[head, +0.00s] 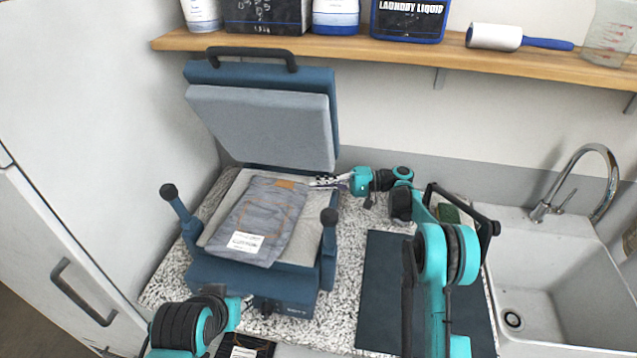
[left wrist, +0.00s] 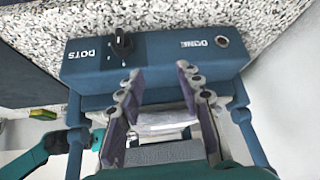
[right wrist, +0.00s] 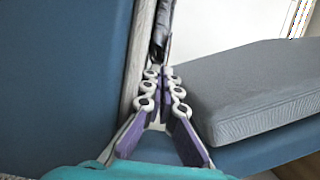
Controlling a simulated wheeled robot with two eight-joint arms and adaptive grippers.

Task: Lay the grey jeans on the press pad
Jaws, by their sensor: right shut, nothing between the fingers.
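The grey jeans (head: 262,218) lie folded on the lower press pad (head: 225,203), with a brown patch at the back end and a white label at the front. Pad shows along their left side and at the right. The press (head: 262,279) is blue and its lid stands open. My right gripper (head: 313,184) is shut and empty at the back right of the jeans; whether it touches them I cannot tell. The right wrist view shows its fingertips (right wrist: 162,73) together. My left gripper (head: 247,301) is low at the press front; the left wrist view shows its fingers (left wrist: 159,72) apart, empty.
The raised grey lid pad (head: 265,125) stands behind the jeans. Two dark-knobbed levers (head: 329,216) flank the pad. A dark mat (head: 385,285) lies right of the press, then a sink (head: 570,300) with a tap. A wooden shelf (head: 400,52) with bottles runs above.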

